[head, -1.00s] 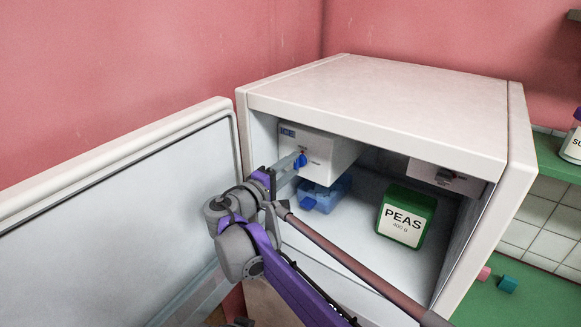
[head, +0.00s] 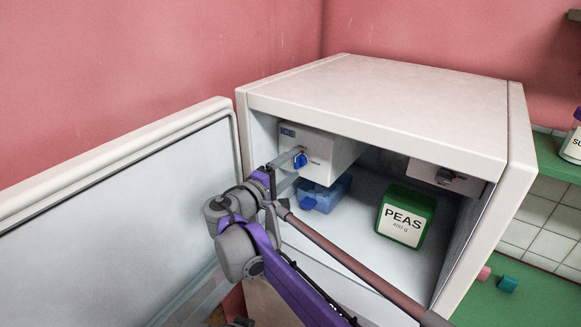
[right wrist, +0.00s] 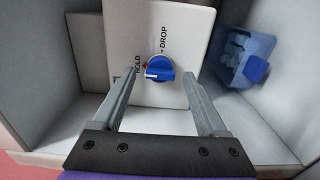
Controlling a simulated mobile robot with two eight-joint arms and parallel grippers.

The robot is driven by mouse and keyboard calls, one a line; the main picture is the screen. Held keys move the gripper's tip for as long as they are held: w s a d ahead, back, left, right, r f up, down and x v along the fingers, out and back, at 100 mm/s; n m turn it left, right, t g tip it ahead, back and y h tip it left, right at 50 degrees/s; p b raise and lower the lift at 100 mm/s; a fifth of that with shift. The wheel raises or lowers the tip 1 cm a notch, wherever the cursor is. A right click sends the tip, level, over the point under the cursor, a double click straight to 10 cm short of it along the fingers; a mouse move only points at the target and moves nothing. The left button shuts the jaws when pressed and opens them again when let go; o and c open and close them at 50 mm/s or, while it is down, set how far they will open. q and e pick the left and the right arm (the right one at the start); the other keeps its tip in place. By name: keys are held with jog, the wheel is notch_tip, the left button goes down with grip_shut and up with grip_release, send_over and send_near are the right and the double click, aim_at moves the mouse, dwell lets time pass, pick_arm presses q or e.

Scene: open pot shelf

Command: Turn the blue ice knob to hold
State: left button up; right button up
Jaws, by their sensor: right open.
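The blue knob (head: 300,161) is on the front of a white box (head: 330,154) under the roof of the open cabinet. In the head view my right gripper (head: 291,166) reaches the knob from the left. My left gripper is not in view.
A blue bin (head: 325,195) sits below the white box. A green PEAS box (head: 405,215) stands on the cabinet floor. A second, smaller control (head: 444,177) is at the right under the roof. The open door (head: 120,210) stands at the left.

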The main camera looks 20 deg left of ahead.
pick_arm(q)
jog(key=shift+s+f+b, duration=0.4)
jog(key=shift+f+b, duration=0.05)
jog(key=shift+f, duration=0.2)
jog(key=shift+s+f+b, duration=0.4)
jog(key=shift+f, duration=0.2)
pick_arm(e)
jog(key=v, duration=1)
jog(key=shift+s, duration=0.4)
jog(key=shift+a, duration=0.15)
